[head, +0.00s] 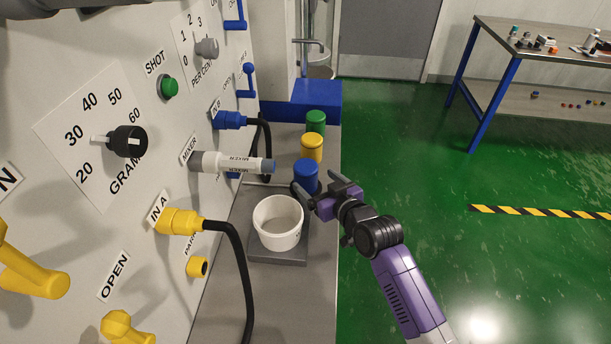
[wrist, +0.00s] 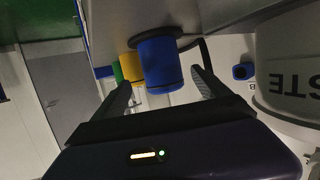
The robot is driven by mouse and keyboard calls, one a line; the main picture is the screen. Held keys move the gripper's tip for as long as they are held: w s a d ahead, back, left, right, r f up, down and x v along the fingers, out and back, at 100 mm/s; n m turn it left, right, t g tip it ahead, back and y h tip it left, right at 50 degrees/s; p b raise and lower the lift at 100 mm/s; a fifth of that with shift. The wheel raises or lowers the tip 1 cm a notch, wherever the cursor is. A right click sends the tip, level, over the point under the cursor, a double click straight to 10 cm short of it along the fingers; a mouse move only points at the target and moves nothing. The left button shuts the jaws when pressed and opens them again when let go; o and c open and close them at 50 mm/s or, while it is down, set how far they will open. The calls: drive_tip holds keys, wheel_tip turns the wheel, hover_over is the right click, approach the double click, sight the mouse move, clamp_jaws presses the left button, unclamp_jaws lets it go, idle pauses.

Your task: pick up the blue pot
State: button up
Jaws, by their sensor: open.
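The blue pot (head: 306,177) stands on the grey shelf, nearest in a row with a yellow pot (head: 312,147) and a green pot (head: 316,121). My gripper (head: 322,195) is open beside the blue pot, on its near right side. In the wrist view the blue pot (wrist: 160,62) shows ahead of and between the two open fingers (wrist: 160,88). I cannot tell if a finger touches it. The yellow pot (wrist: 130,65) and green pot (wrist: 117,72) are partly hidden behind it.
A white tub (head: 278,222) stands on a grey plate (head: 280,255) close to the left of my gripper. A panel with knobs, labels and cables (head: 235,245) rises at the left. Green floor lies open to the right, with a workbench (head: 540,90) at the back.

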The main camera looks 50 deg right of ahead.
drive_tip(key=shift+x, duration=2.95)
drive_tip(key=shift+w+a, duration=0.1)
drive_tip(key=shift+a, duration=0.1)
drive_tip(key=shift+r, duration=0.1)
drive_tip(key=c, duration=1.7)
